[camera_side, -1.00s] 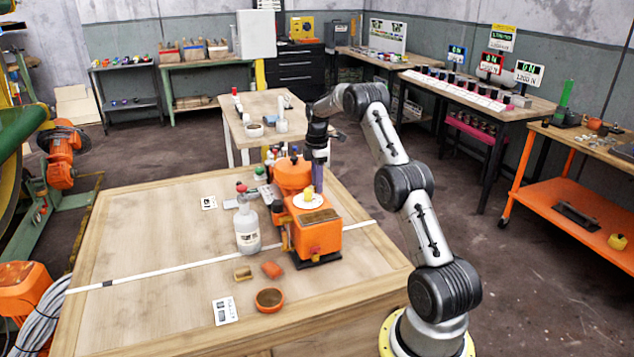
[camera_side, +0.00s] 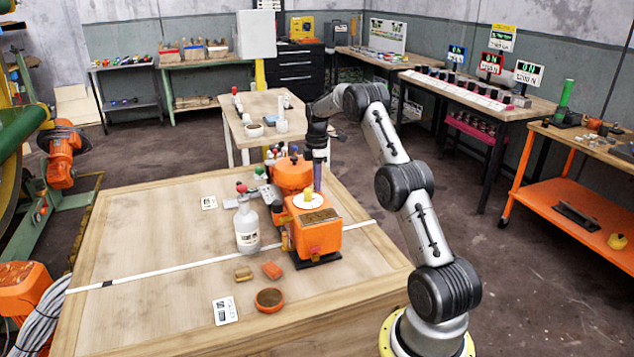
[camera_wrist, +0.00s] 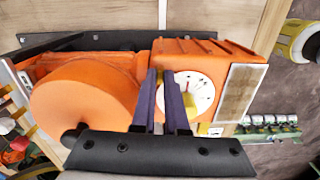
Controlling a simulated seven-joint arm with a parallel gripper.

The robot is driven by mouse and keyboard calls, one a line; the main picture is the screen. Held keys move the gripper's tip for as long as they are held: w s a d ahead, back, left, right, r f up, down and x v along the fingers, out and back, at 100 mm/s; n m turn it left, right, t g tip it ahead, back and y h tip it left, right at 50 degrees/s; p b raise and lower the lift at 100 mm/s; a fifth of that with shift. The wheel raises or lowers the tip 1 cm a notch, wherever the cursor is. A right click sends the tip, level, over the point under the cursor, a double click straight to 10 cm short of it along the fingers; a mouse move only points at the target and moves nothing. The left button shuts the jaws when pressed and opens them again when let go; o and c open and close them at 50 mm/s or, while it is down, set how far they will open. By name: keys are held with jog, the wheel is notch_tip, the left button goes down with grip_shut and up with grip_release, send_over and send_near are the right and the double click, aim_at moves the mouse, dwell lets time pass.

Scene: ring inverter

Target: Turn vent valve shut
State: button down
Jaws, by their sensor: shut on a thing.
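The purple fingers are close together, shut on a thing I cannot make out. The right finger hides part of the dial. I cannot tell which part is the vent valve.
A white bottle (camera_side: 247,228) stands left of the machine. An orange block (camera_side: 272,270), a tan block (camera_side: 243,274) and an orange bowl (camera_side: 269,299) lie in front. Several small items crowd behind the bottle. The table's left side is mostly clear.

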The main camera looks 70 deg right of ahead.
jog(key=m, duration=0.4)
jog(key=shift+m, duration=0.3)
jog(key=m, duration=0.4)
jog(key=shift+m, duration=0.3)
jog(key=m, duration=0.4)
jog(key=shift+m, duration=2)
jog(key=shift+r, duration=0.1)
jog(key=c, duration=0.9)
grip_release()
jog(key=shift+c, duration=0.2)
notch_tip(320, 180, up, 14)
